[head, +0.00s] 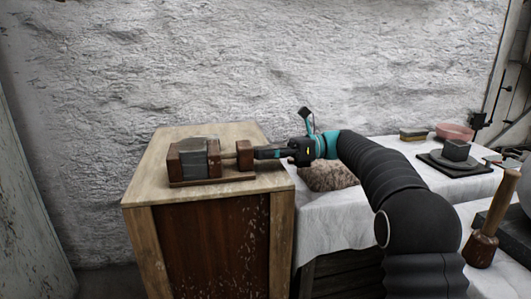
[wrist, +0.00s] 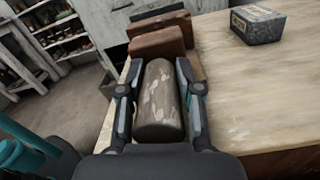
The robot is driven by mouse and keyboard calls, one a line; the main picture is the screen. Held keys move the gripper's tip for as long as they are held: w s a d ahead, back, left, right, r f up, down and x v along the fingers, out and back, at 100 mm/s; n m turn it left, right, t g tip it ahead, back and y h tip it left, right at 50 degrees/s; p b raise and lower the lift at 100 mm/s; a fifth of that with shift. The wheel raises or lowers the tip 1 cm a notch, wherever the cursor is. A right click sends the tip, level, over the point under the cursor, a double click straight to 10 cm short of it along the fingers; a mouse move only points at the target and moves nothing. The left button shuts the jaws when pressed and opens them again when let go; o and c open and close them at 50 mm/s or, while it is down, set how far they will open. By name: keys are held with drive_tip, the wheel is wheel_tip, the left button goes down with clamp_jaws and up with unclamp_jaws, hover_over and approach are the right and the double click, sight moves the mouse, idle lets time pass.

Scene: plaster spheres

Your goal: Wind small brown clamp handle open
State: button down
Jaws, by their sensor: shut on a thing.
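The small brown clamp (head: 240,160) sits on top of a wooden cabinet in the head view. Its brown upright blocks also show in the wrist view (wrist: 158,42). The clamp handle (wrist: 161,105) is a thick brown cylinder with pale worn patches, pointing toward the wrist camera. My gripper (wrist: 160,72) is shut on the handle, one finger along each side. In the head view my gripper (head: 268,153) reaches in from the right, level with the clamp, and hides the handle. The clamp's screw and jaw gap are not clear in the wrist view.
The cabinet top (head: 160,150) has free room around the clamp. A dark grey block (wrist: 258,24) lies on it, right of the clamp in the wrist view. A rough white wall stands behind.

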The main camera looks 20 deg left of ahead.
drive_tip(key=shift+r+n+p, duration=0.1)
drive_tip(key=shift+n+p, duration=0.3)
drive_tip(key=shift+p, duration=0.05)
